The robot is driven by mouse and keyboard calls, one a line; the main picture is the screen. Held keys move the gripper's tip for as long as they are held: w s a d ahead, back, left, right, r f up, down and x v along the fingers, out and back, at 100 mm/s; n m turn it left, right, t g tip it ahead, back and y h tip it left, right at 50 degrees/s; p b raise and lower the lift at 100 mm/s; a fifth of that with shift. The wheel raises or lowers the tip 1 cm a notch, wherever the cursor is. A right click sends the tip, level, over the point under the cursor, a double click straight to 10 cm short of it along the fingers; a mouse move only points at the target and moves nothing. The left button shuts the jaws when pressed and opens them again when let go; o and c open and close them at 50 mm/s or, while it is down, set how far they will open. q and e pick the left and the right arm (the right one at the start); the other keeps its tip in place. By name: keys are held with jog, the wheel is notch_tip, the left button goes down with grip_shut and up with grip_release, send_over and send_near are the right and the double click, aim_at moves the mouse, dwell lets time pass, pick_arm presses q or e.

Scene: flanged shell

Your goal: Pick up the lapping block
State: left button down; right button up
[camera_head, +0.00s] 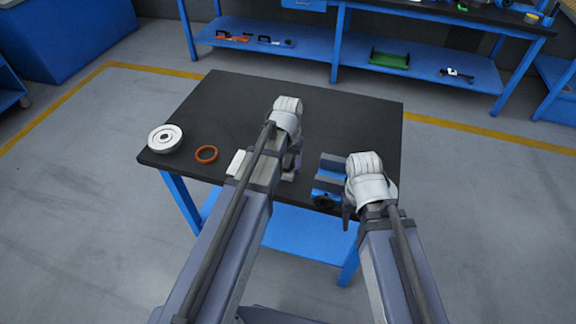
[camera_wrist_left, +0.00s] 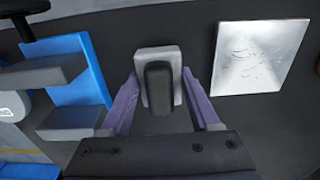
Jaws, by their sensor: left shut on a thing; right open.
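The lapping block (camera_wrist_left: 143,60), a light grey block with a dark rounded grip (camera_wrist_left: 158,88) on top, sits between the purple fingers of my left gripper (camera_wrist_left: 160,105) in the left wrist view. The fingers are shut on it from both sides. In the head view my left gripper (camera_head: 291,168) is low over the front part of the black table, and my arm hides most of the block. I cannot tell whether the block touches the table. My right gripper (camera_head: 348,212) is open by the table's front right edge; its fingers are mostly hidden.
A blue and grey vise (camera_head: 329,182) stands close to the right of my left gripper. A pale metal plate (camera_head: 238,162), an orange ring (camera_head: 206,154) and a white flanged shell (camera_head: 165,138) lie to the left on the table (camera_head: 350,120). The table's back half is clear.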

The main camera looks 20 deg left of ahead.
aim_at(288, 161)
pick_arm(q)
notch_tip(288, 161, up, 8)
jog(key=p, duration=0.6)
jog(key=shift+f+p, duration=0.15)
jog(key=shift+p, duration=0.15)
pick_arm(e)
notch_tip(288, 161, up, 8)
jog(key=shift+f, duration=0.2)
